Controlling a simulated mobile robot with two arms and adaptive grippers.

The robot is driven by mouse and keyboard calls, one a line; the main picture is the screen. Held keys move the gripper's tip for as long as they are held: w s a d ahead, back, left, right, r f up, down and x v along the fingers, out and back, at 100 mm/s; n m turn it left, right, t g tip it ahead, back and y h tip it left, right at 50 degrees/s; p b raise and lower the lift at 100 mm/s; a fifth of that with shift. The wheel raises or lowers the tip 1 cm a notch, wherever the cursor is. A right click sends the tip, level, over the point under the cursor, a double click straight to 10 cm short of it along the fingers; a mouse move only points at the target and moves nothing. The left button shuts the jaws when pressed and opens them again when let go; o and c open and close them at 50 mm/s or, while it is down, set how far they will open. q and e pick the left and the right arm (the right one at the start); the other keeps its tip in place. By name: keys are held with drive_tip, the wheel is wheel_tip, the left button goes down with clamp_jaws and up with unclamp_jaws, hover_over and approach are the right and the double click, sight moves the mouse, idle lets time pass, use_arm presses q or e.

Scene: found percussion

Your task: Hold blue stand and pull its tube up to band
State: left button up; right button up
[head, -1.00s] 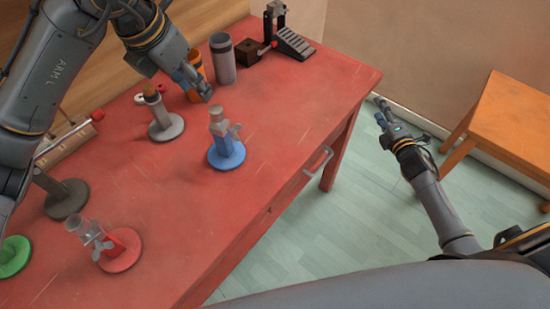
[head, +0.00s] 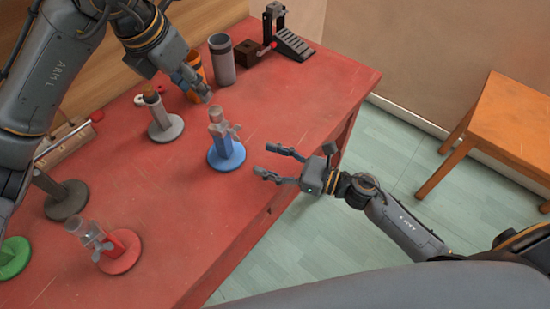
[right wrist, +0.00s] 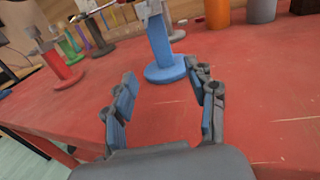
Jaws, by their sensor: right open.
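The blue stand (head: 226,155) stands upright near the middle of the red table, with a round base and a blue column. A grey wing-shaped clamp (head: 232,132) sits on its column, and a greyish tube (head: 215,116) rises from the top. No band can be made out on the tube. My left gripper (head: 203,92) hangs just above and behind the tube; its finger gap is unclear. My right gripper (head: 262,160) is open and empty, right of the stand, fingers pointing at it. In the right wrist view the blue column (right wrist: 160,42) stands ahead of the open fingers.
A red stand (head: 120,250) is at front left, a green one (head: 12,256) at the left edge. A grey stand (head: 165,126) is left of the blue one. An orange cup (head: 194,72), grey cup (head: 222,60) and pedal (head: 292,44) stand behind. The table's right side is clear.

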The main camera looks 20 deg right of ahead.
sight(229, 146)
drive_tip(key=x, duration=1.3)
drive_tip(key=shift+d, duration=0.1)
clamp_jaws()
idle(0.4)
